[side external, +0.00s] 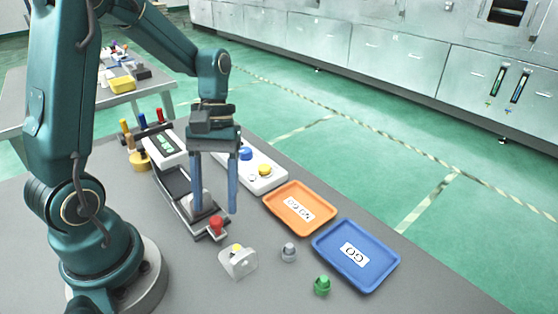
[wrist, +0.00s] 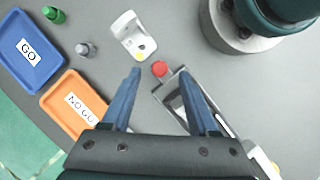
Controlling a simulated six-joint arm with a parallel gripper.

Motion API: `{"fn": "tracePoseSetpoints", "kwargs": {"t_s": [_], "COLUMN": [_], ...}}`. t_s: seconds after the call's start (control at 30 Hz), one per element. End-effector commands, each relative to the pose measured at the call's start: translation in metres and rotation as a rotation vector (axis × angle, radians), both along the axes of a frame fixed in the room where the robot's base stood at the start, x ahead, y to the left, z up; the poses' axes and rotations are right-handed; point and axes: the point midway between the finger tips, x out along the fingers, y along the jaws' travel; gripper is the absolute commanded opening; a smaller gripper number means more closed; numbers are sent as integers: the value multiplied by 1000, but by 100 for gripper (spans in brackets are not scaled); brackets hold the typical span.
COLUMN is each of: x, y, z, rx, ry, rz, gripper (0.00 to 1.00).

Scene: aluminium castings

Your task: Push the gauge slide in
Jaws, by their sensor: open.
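The gauge (side external: 177,183) lies on the grey table as a long dark rail with a display at its far end. Its slide ends in a red knob (side external: 216,223) at the near end; the knob also shows in the wrist view (wrist: 159,68). My gripper (side external: 215,212) points down over the near end of the gauge, open. In the wrist view its blue fingertips (wrist: 160,72) appear on either side of the red knob. I cannot tell whether they touch it or how high they are. A grey block on the slide is partly hidden by a finger.
A pale casting (side external: 238,263) with a yellow dot lies near the knob. A grey plug (side external: 289,253) and a green plug (side external: 322,286) stand to its right. Beyond are the orange NO GO tray (side external: 275,193), the blue GO tray (side external: 390,262) and a button box (side external: 275,180).

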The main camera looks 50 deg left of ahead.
Motion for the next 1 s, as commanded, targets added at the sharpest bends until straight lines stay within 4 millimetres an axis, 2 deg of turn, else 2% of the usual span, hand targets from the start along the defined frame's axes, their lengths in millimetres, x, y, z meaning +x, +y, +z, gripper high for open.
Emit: {"fn": "tracePoseSetpoints", "kwargs": {"t_s": [0.2, 0.5, 0.57, 0.6, 0.67, 1.0], "x": [-5, -6, -6, -6, -6, -6], "y": [-6, -6, -6, -6, -6, -6], "z": [-18, -20, -20, -20, -20, -20], "rx": [-1, 0, 0, 0, 0, 0], "ry": [1, -2, -2, -2, -2, -2], "rz": [0, -1, -1, -1, -1, -1], "gripper": [60, 60, 37, 22, 0, 0]}}
